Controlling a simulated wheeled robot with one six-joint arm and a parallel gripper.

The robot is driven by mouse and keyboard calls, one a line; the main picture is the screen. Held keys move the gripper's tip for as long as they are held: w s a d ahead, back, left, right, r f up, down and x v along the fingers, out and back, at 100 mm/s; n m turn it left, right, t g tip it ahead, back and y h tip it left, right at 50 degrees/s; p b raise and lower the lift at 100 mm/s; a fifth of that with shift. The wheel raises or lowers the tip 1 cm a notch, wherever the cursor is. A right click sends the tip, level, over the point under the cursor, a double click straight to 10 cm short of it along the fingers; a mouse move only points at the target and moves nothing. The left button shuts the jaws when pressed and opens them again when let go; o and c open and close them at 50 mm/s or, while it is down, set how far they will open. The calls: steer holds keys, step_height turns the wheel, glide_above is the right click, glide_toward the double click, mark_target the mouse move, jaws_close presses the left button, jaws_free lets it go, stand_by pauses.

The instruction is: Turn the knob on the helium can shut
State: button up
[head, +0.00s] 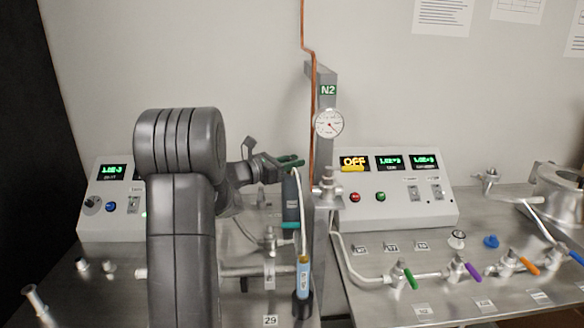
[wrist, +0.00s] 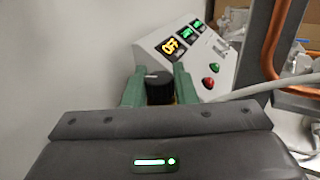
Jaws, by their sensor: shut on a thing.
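A black knob (wrist: 159,88) with a white mark on its top sits between the green fingers of my gripper (wrist: 158,88) in the wrist view. My gripper is shut on it, one finger on each side. A little yellow shows beside the knob. In the head view, my gripper (head: 290,162) is at the top of a teal and dark upright body (head: 291,205), which seems to be the helium can. The knob is hidden there by the fingers. A white tube runs from near the can's top down to a light blue wand (head: 303,277) in a black holder.
A grey post (head: 323,240) with a gauge (head: 328,123) and N2 label stands just right of my gripper. A copper pipe (head: 313,130) runs up beside it. A control box (head: 440,205) showing OFF is behind. Valves with coloured handles (head: 472,272) line the right bench.

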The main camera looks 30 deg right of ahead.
steer(key=n+t+b, duration=0.2)
steer(key=t+b, duration=0.1)
steer(key=shift+f, duration=0.3)
steer(key=n+t+y+b, duration=0.1)
steer(key=n+t+b, duration=0.1)
steer(key=b, duration=0.4)
steer(key=shift+t, duration=0.9)
steer(key=n+t+b, duration=0.1)
steer(key=b, duration=0.1)
steer(key=shift+r+y+b, duration=0.15)
steer(key=shift+y+b, duration=0.15)
steer(key=shift+y, duration=0.1)
steer(key=shift+n+t, duration=0.3)
steer(key=shift+t, duration=0.1)
steer(key=shift+r+b, duration=0.2)
steer(key=shift+b, duration=0.25)
steer(key=o, duration=1)
steer(key=shift+a, duration=0.1)
steer(key=v, duration=1.3)
steer(key=shift+s+a+r, duration=0.1)
steer(key=shift+s+a, duration=0.15)
steer(key=shift+s, duration=0.05)
